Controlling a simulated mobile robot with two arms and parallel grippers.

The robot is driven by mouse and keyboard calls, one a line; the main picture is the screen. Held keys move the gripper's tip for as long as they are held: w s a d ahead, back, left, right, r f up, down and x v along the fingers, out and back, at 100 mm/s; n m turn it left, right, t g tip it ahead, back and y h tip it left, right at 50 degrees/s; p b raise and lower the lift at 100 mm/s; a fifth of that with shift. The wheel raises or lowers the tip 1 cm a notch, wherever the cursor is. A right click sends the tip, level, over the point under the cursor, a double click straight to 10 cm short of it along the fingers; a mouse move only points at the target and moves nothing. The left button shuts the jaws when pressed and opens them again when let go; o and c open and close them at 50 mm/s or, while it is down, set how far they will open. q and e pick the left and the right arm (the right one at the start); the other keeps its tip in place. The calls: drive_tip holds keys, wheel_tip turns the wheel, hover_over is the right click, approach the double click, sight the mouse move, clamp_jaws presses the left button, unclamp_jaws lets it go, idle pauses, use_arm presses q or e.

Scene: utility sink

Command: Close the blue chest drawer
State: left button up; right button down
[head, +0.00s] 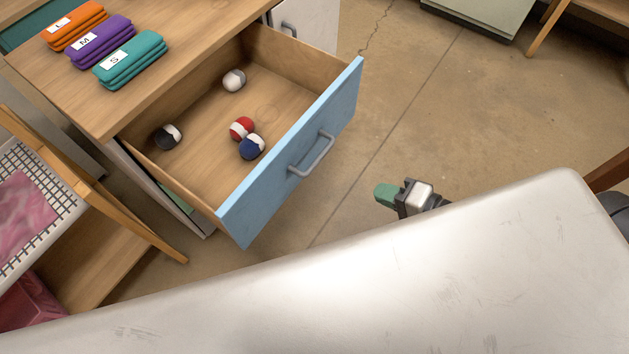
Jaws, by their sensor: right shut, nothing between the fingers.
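The blue chest drawer (290,160) stands pulled well out of the wooden-topped chest (180,40). Its light blue front carries a grey bar handle (313,155). Inside lie a grey-and-white ball (234,80), a black-and-white ball (167,137), a red-and-white ball (242,128) and a dark blue-and-white ball (251,146). My right gripper (386,194), with green fingertips, is shut and empty. It is to the right of the drawer front, apart from the handle. My left gripper is not in view.
Folded orange (75,27), purple (100,41) and teal (130,60) cloths lie on the chest top. A wire-grid tray (62,215) with pink contents is at the left. A large pale surface (380,290) fills the foreground. Bare concrete floor (450,110) lies right of the drawer.

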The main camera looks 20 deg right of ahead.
drive_tip(key=r+x, duration=0.2)
drive_tip(key=x, duration=1.1)
drive_tip(key=shift+w+a+r, duration=0.35)
drive_tip(key=shift+w+a, duration=0.1)
